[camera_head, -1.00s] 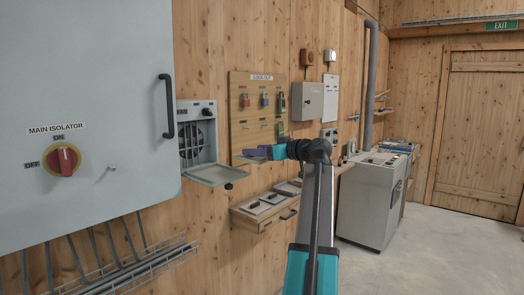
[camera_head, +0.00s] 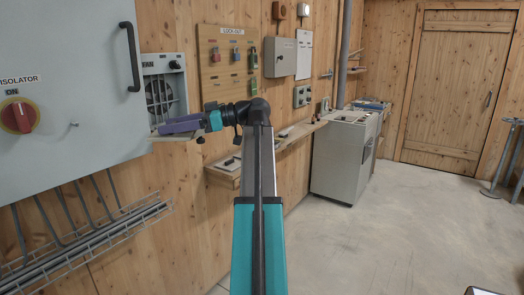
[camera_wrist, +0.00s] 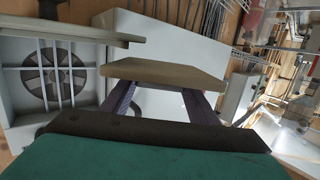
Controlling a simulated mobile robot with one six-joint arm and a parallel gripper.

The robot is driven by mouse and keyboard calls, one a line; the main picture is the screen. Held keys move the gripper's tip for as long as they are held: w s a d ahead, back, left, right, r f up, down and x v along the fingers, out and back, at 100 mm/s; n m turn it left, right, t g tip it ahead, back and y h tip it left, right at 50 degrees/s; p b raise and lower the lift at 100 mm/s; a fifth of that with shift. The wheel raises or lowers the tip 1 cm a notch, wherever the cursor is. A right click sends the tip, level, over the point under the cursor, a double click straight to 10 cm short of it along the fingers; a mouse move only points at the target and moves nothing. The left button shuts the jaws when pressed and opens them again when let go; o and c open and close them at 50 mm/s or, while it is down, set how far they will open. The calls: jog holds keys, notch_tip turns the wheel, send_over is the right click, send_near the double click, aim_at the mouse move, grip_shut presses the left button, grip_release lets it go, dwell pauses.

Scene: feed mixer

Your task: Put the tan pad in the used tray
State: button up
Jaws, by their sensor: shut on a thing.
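The tan pad (camera_wrist: 163,72) shows in the wrist view as a flat slab across the tips of my purple fingers. My gripper (camera_wrist: 161,90) is shut on it. In the head view my gripper (camera_head: 180,126) reaches left, in front of the fan box's lowered flap. I cannot make out the pad there from the flap behind it. I cannot tell which tray is the used tray. A wooden shelf (camera_head: 222,175) holds flat items, partly hidden behind my arm.
The fan box (camera_head: 160,85) is on the wall, and also shows in the wrist view (camera_wrist: 50,75). The isolator cabinet (camera_head: 75,100) and wire rack (camera_head: 90,245) are at left. The lock-out board (camera_head: 228,65) hangs behind my arm. A grey cabinet (camera_head: 342,160) stands right; the floor there is clear.

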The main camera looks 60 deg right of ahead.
jog(key=w+a+f+n+g+y, duration=0.1)
jog(key=a+f+n+g+y, duration=0.3)
jog(key=a, duration=0.8)
jog(key=w+a+f+p, duration=0.1)
jog(key=w+a+f, duration=0.2)
jog(key=f, duration=0.9)
jog(key=w+a+f+p, duration=0.1)
jog(key=w+a+f, duration=0.3)
jog(key=a+f, duration=0.6)
jog(key=w+a+f+p, duration=0.1)
jog(key=w+a+f, duration=0.2)
jog(key=a+f, duration=0.4)
notch_tip(320, 180, down, 7)
jog(key=shift+w+a+r, duration=0.15)
